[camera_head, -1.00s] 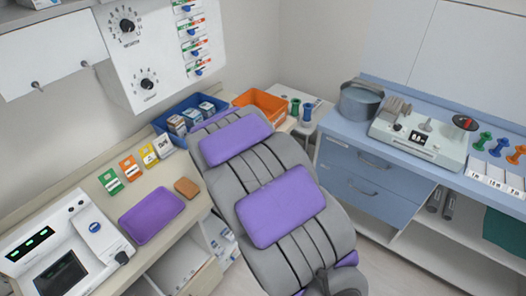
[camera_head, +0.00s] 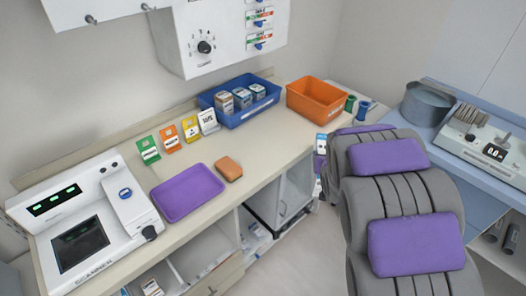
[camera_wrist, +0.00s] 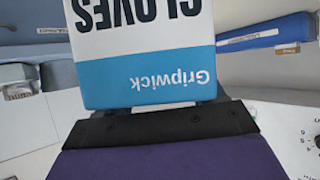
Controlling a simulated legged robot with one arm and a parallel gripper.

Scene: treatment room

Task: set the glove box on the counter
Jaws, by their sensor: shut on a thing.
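The glove box (camera_wrist: 148,65) is white and blue, with "GLOVES" and "Gripwick" printed upside down in the wrist view. My gripper (camera_wrist: 160,122) is shut on the box, which fills the upper middle of that view. Part of the box is cut off by the top edge. The beige counter (camera_head: 275,142) runs along the left wall in the head view.
On the counter are a white scanner device (camera_head: 85,225), a purple tray (camera_head: 187,192), a brown block (camera_head: 229,168), several small cards, a blue bin (camera_head: 232,117) and an orange bin (camera_head: 316,101). Bare counter lies before the bins.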

